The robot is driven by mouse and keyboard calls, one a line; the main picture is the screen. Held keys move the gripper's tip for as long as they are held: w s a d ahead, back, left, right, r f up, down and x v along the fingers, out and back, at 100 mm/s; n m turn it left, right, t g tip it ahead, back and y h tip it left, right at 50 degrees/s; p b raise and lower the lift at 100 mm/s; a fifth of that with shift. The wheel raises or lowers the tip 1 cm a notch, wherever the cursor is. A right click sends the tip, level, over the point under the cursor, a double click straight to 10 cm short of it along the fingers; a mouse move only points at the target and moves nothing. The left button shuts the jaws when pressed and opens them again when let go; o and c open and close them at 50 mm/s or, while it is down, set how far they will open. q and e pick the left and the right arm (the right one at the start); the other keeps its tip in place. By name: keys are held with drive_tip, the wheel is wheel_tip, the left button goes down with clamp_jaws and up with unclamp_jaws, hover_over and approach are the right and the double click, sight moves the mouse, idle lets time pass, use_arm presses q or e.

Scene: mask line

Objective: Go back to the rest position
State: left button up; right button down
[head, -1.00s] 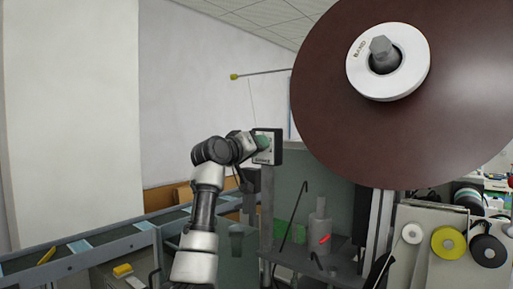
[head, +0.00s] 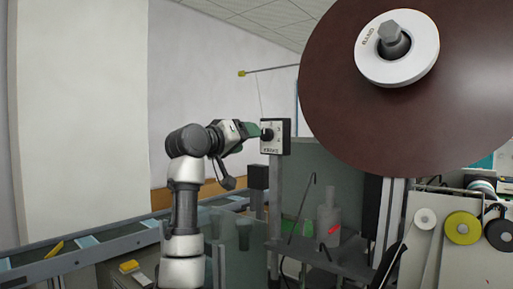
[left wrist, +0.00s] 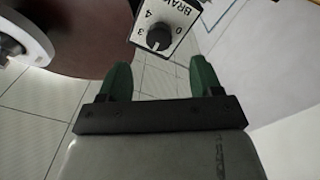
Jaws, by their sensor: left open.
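My left gripper (head: 254,130) is raised in the middle of the head view, to the left of a control box with a black knob (head: 267,134). In the left wrist view its two green fingers (left wrist: 158,82) stand apart with nothing between them. The knob (left wrist: 159,38) and its white numbered plate (left wrist: 178,20) lie beyond the fingertips, apart from them in that view. My right gripper is in neither view.
A large brown disc (head: 440,130) with a white hub (head: 420,60) fills the upper right. A conveyor (head: 60,268) runs along the lower left. A grey post (head: 275,200) carries the control box. Tape rolls (head: 463,228) hang at the right. The space left of my arm is open.

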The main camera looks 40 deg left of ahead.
use_arm(q)
drive_tip(key=shift+s+a, duration=0.1)
drive_tip(key=shift+s, duration=1.05)
